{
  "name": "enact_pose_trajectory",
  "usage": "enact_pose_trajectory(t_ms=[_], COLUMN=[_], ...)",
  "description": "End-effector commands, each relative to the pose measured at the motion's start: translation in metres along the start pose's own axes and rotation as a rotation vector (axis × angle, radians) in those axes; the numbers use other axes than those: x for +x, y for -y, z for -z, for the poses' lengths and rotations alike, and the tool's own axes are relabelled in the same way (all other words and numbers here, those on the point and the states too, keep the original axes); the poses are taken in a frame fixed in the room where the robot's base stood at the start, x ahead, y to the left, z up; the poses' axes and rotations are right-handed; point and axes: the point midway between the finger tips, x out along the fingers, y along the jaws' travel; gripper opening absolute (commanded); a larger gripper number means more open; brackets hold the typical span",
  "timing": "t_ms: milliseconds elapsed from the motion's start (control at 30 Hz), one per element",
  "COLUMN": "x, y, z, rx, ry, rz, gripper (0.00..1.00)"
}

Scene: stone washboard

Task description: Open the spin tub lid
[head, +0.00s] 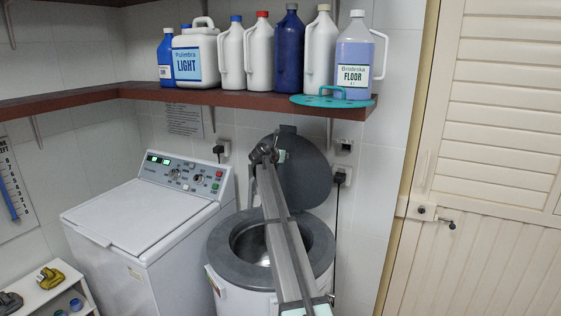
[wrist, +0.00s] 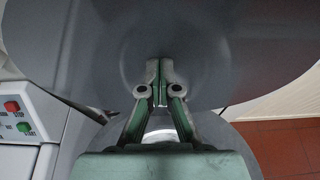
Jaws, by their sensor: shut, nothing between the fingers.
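The spin tub (head: 228,268) is a round drum with a grey top rim and a metal inside, standing right of the white washing machine. Its round grey lid (head: 306,172) is raised at the back of the tub and stands open, so the drum opening shows. In the wrist view the lid (wrist: 235,50) fills the upper part as a large grey disc. My gripper (wrist: 159,65) is shut and empty, with its fingertips at or very near the lid's face; I cannot tell whether they touch. In the head view my arm crosses over the tub and hides part of it.
The white washing machine (head: 140,218) stands close on the left, with its control panel behind. A brown shelf (head: 240,99) with several bottles hangs above the lid. A cream door (head: 490,150) is at the right. A small white rack (head: 45,296) is at lower left.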

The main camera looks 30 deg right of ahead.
Motion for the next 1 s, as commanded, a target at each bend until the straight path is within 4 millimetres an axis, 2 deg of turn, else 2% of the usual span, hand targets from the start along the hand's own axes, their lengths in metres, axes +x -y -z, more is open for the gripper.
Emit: enact_pose_trajectory(t_ms=[133,400,800,1000], x=[0.016,0.023,0.021,0.003], y=[0.0,0.001,0.001,0.002], z=[-0.01,-0.013,-0.012,-0.006], rx=[0.001,0.001,0.0,-0.001], ry=[-0.001,0.0,0.0,0.0], rz=[0.001,0.0,0.0,0.0], gripper=[0.0,0.0,0.0,0.0])
